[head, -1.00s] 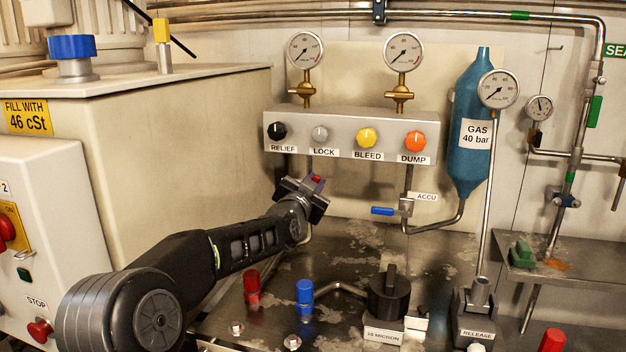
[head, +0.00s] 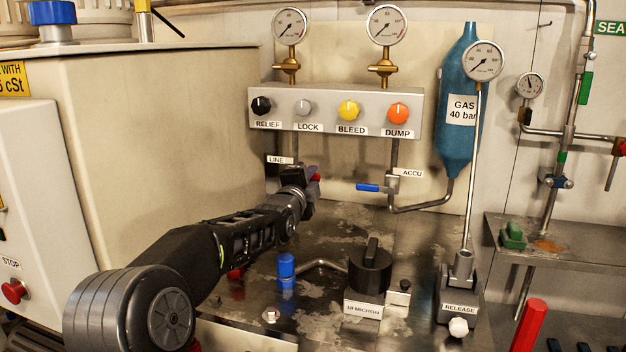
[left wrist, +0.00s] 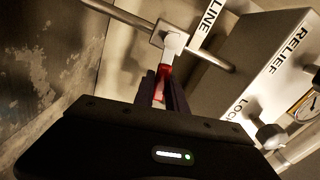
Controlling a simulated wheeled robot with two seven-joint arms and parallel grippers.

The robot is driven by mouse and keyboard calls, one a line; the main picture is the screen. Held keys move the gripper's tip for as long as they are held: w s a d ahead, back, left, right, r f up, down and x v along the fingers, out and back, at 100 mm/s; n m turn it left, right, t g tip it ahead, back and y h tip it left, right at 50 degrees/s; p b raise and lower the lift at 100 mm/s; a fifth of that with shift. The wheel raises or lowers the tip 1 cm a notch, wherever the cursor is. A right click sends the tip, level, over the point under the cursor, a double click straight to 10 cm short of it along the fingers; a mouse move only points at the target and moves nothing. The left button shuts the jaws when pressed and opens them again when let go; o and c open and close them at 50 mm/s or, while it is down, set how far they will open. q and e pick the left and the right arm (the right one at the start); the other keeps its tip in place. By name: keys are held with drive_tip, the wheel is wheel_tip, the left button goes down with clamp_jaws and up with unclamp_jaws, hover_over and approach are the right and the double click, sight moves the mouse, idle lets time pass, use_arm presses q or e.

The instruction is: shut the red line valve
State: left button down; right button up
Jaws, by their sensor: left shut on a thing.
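The red line valve's body (left wrist: 173,38) sits on a thin pipe beside the LINE label in the left wrist view. Its red lever (left wrist: 163,78) sticks out toward my wrist and lies at a wide angle across the pipe. My left gripper (left wrist: 162,92) is shut on the lever. In the head view the left gripper (head: 309,184) is under the LOCK end of the panel, with a bit of the red lever (head: 316,177) showing beside it. The gripper hides most of the valve there. My right gripper is not in view.
The grey panel (head: 335,132) with its knobs is just above the gripper. A blue-levered ACCU valve (head: 369,188) is to the right. A blue-capped fitting (head: 286,268) and the black filter cap (head: 370,268) stand on the steel top below.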

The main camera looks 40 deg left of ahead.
use_arm(q)
drive_tip(key=shift+d+f+m+b, duration=0.1)
drive_tip(key=shift+f+m+b, duration=0.45)
drive_tip(key=shift+m, duration=0.45)
drive_tip(key=c, duration=1.4)
unclamp_jaws()
drive_tip(key=shift+o, duration=0.2)
drive_tip(key=v, duration=0.7)
drive_tip(key=shift+s+d+p, duration=0.15)
drive_tip(key=shift+s+p, duration=0.2)
drive_tip(key=shift+p, duration=0.05)
